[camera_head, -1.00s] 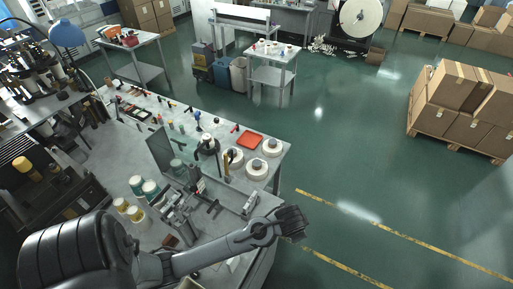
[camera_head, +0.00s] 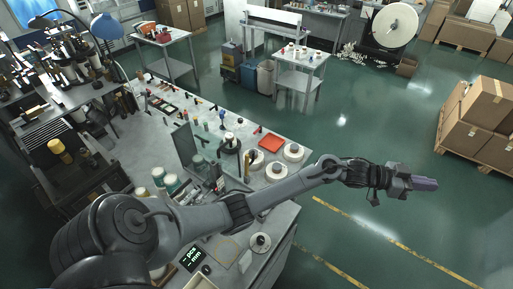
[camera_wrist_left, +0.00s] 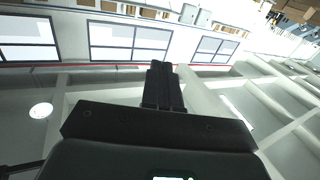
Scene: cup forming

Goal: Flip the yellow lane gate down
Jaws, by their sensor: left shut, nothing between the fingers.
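My left gripper (camera_head: 424,184) is at the end of my arm, stretched far right over the open green floor. Its purple-grey fingers are shut and hold nothing. In the left wrist view the dark fingers (camera_wrist_left: 163,88) are together against a background of windows and walls. I cannot make out a yellow lane gate for certain. A small upright yellow-brown piece (camera_head: 248,164) stands beside the bench-top machine (camera_head: 229,145); I cannot tell whether it is the gate. My arm hides part of the bench in front of it. My right gripper is out of view.
The grey workbench (camera_head: 150,140) carries small tools, a red tray (camera_head: 271,140), white rolls (camera_head: 293,152), jars (camera_head: 172,183) and a small dark display (camera_head: 193,257). Stacked cartons (camera_head: 484,110) stand on a pallet at the right. The floor around my gripper is clear.

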